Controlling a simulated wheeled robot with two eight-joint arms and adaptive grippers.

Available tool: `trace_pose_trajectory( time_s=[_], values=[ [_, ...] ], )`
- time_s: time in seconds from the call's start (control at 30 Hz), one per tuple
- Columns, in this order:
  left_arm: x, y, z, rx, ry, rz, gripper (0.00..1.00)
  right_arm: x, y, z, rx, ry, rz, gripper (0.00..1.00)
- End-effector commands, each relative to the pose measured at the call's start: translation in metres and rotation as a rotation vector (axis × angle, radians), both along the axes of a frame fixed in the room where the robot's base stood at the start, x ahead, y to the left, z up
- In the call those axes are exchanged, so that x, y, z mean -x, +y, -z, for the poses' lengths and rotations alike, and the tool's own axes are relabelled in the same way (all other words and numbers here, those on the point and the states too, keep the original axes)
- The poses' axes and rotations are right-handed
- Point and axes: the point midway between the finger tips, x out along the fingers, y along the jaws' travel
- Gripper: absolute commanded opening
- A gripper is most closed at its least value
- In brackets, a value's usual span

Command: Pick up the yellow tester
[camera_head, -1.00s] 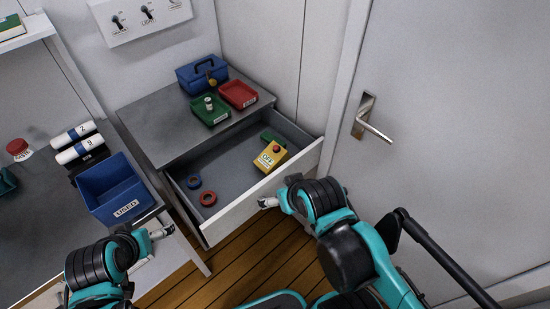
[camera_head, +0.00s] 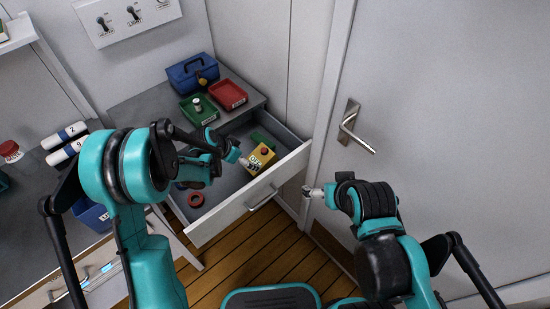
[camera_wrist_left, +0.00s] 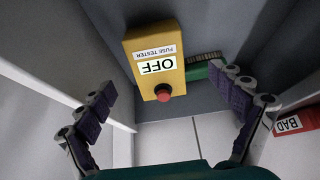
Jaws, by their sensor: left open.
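The yellow tester (camera_head: 262,157) lies in the open drawer, near its right end. In the left wrist view the tester (camera_wrist_left: 154,62) shows an OFF label, a "FUSE TESTER" label and a red button. My left gripper (camera_head: 246,163) is over the drawer, close to the tester's left side. In the left wrist view its fingers (camera_wrist_left: 168,125) are spread wide, with the tester ahead between them and not gripped. My right gripper (camera_head: 312,191) is outside the drawer front, at its right; its fingers are too small to judge.
The drawer (camera_head: 236,211) also holds a red ring (camera_head: 196,199) and a green object (camera_wrist_left: 204,70) beside the tester. On the cabinet top stand a blue box (camera_head: 190,76), a green tray (camera_head: 190,110) and a red tray (camera_head: 238,96). A door (camera_head: 430,120) is at the right.

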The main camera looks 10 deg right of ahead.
Motion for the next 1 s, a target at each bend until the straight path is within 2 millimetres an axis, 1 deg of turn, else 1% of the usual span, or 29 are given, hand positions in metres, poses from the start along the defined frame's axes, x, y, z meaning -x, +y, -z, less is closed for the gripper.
trace_pose_trajectory(
  time_s=[0.03, 0.17, 0.3, 0.47, 0.73, 0.83, 1.0],
  values=[
    [-0.002, -0.002, 0.007, 0.002, -0.001, 0.015, 0.94, 0.0, 0.0, -0.001, 0.0, 0.0, 0.0, 0.93],
    [-0.005, -0.007, 0.019, 0.006, -0.005, 0.039, 0.94, 0.0, 0.0, 0.0, 0.0, 0.0, 0.0, 0.93],
    [-0.01, -0.014, 0.033, 0.005, -0.005, 0.041, 0.94, 0.0, 0.0, 0.006, 0.0, 0.0, 0.0, 0.93],
    [-0.015, -0.02, 0.045, 0.005, -0.005, 0.039, 0.94, 0.0, 0.0, 0.012, 0.0, 0.0, 0.0, 0.93],
    [-0.028, -0.037, 0.078, 0.005, -0.006, 0.038, 0.94, 0.0, 0.0, 0.031, 0.0, 0.0, 0.0, 0.93],
    [-0.031, -0.04, 0.082, 0.005, -0.006, 0.038, 0.94, 0.0, 0.0, 0.032, 0.0, 0.0, 0.0, 0.93],
    [-0.03, -0.04, 0.081, 0.005, -0.005, 0.037, 0.94, 0.0, 0.0, 0.031, 0.0, 0.0, 0.0, 0.93]
  ],
)
